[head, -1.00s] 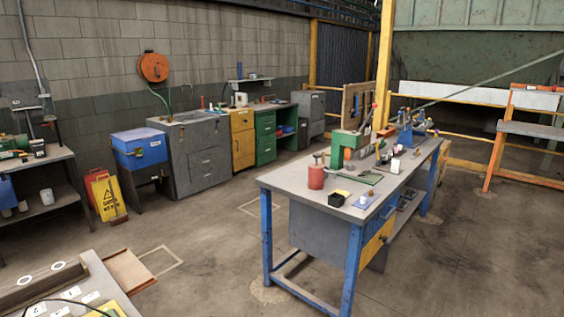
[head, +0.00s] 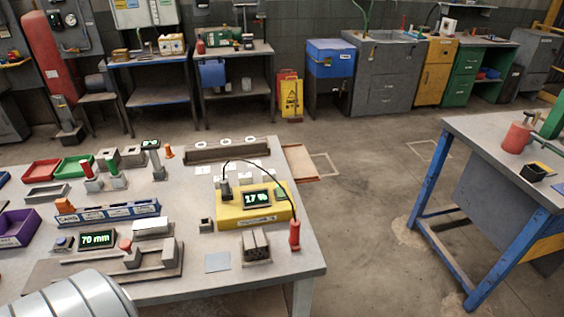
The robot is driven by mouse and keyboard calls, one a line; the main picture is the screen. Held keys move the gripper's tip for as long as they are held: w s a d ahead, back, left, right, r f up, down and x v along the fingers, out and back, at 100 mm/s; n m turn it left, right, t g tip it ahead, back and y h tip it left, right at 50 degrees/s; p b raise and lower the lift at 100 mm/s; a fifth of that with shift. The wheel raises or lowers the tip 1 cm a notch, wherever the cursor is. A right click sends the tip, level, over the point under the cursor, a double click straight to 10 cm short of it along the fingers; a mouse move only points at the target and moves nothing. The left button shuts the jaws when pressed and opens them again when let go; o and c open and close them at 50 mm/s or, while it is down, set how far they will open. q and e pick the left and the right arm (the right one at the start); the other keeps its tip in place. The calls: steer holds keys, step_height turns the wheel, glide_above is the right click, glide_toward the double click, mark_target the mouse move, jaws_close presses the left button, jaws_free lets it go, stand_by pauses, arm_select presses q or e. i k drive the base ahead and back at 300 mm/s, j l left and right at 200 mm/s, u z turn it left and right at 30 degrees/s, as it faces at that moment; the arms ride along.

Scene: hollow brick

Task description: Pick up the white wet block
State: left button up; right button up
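A low block with a white top (head: 152,225) sits on the near workbench (head: 290,275), behind a grey fixture and right of a 70 mm display (head: 96,239). I cannot tell whether it is wet or whether it is the white block of the task. A grey hollow brick (head: 256,247) stands near the bench's front right. Two more grey hollow blocks (head: 132,156) stand at the back. A yellow meter (head: 254,207) reads 17 % and is cabled to a red-handled probe (head: 295,235). Neither gripper is in view.
Red (head: 41,172), green (head: 74,165) and purple (head: 17,229) trays are on the bench's left. A blue-legged workbench (head: 500,145) stands at right, with open floor between. A yellow wet-floor sign (head: 291,98) stands by the wall.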

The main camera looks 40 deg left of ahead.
mark_target(245, 179)
steer(key=u, duration=1.45)
